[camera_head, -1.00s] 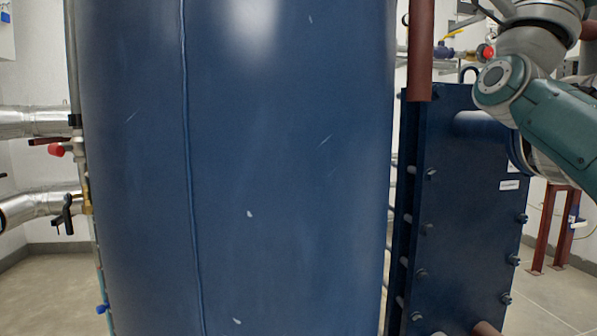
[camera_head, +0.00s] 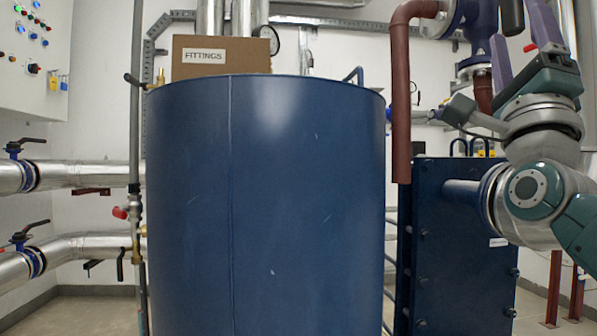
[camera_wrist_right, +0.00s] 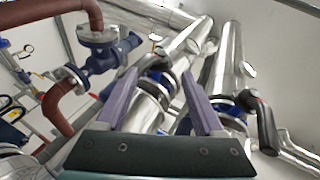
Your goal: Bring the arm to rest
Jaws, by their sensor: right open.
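My right arm comes in from the right in the head view. Its gripper (camera_head: 516,24) points upward at the upper right, with two purple fingers spread apart and nothing between them. In the right wrist view the same gripper (camera_wrist_right: 160,75) is open and empty, with silver pipes and a wall behind it. My left gripper is in neither view.
A large blue tank (camera_head: 290,200) fills the middle, with a cardboard box marked FITTINGS (camera_head: 220,57) behind its top. A blue plate exchanger (camera_head: 455,260) stands behind my right arm. A brown pipe (camera_head: 401,100) runs beside the arm. Silver pipes (camera_head: 90,174) line the left wall.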

